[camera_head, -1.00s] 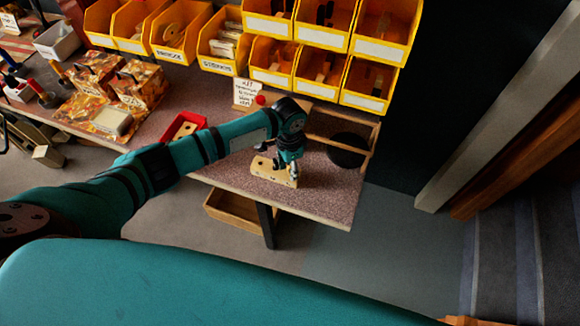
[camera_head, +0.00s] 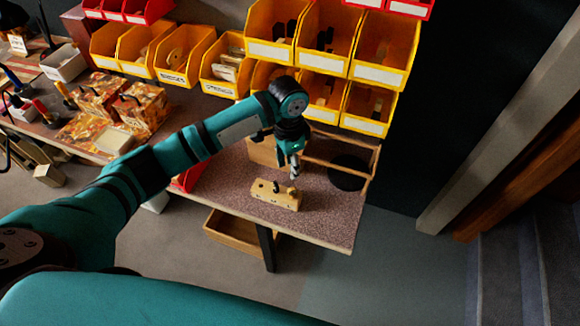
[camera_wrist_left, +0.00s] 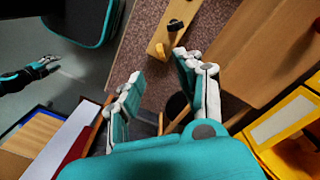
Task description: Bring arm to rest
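My left gripper (camera_head: 293,170) hangs above the bench, just behind a small pale wooden block (camera_head: 276,195) with dark pegs or holes in it. In the left wrist view its two fingers (camera_wrist_left: 158,66) are spread, with nothing held between them. The block (camera_wrist_left: 160,42) lies beyond the fingertips on the speckled bench top. At the left edge of the left wrist view is another gripper, my right one (camera_wrist_left: 40,69), over the floor. Its fingers are too small to tell open from shut. It does not show in the head view.
Yellow bins (camera_head: 270,48) line the back of the bench (camera_head: 325,215). An open wooden tray (camera_head: 372,165) with a dark round thing stands close behind the gripper. A red tray (camera_head: 188,178) is partly hidden by my arm. The bench's front right is clear.

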